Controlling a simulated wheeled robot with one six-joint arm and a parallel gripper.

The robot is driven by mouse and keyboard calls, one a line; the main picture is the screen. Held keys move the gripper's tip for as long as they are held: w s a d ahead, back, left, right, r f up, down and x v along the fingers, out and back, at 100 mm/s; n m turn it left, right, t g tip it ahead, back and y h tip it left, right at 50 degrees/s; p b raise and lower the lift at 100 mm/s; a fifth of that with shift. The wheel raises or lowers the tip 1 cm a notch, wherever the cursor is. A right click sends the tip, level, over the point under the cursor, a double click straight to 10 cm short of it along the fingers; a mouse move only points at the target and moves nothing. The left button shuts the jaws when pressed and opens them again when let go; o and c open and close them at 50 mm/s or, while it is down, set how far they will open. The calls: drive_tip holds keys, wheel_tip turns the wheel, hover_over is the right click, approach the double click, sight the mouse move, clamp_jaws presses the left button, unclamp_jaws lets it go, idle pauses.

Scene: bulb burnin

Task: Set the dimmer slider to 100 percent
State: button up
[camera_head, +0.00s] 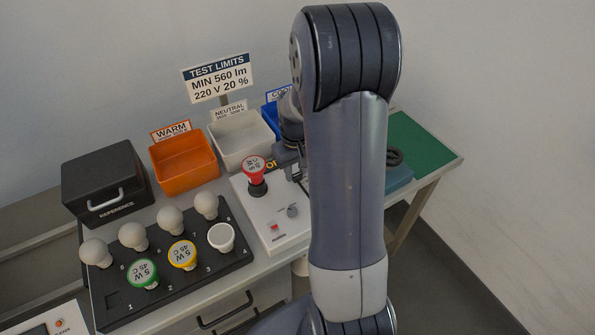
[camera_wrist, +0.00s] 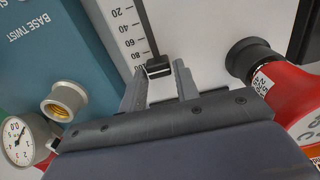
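The dimmer slider is a small black knob (camera_wrist: 158,68) on a dark vertical slot in a white panel (camera_wrist: 205,30). In the wrist view a printed scale (camera_wrist: 128,40) beside the slot reads 20, 40, 60 and 80 downward. The knob sits just below the level of the 80 mark, and the marking beside it is partly hidden by a finger. My gripper (camera_wrist: 161,78) is open, with one fingertip on each side of the knob and small gaps showing; I cannot tell whether either touches. In the head view my arm hides the slider.
A red bulb (camera_head: 254,171) stands on the tester beside the slider and shows close right in the wrist view (camera_wrist: 290,95). A teal "BASE TWIST" unit (camera_wrist: 50,45), a brass socket (camera_wrist: 64,101) and a gauge (camera_wrist: 18,140) lie left. A bulb tray (camera_head: 190,275) and bins (camera_head: 184,160) flank the tester.

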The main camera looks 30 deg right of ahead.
drive_tip(key=o, duration=0.3)
wheel_tip(320, 180, up, 11)
idle(0.5)
drive_tip(key=shift+f, duration=0.15)
approach(303, 188)
drive_tip(key=w+f, duration=0.1)
drive_tip(key=f, duration=0.1)
drive_tip(key=w+f, duration=0.2)
drive_tip(key=f, duration=0.1)
drive_tip(key=shift+w+a+f, duration=0.1)
drive_tip(key=shift+w+f, duration=0.1)
drive_tip(key=shift+f, duration=0.1)
drive_tip(key=shift+s+f, duration=0.15)
drive_tip(key=shift+s, duration=0.45)
drive_tip(key=shift+s+f, duration=0.15)
drive_tip(key=shift+s, duration=0.9)
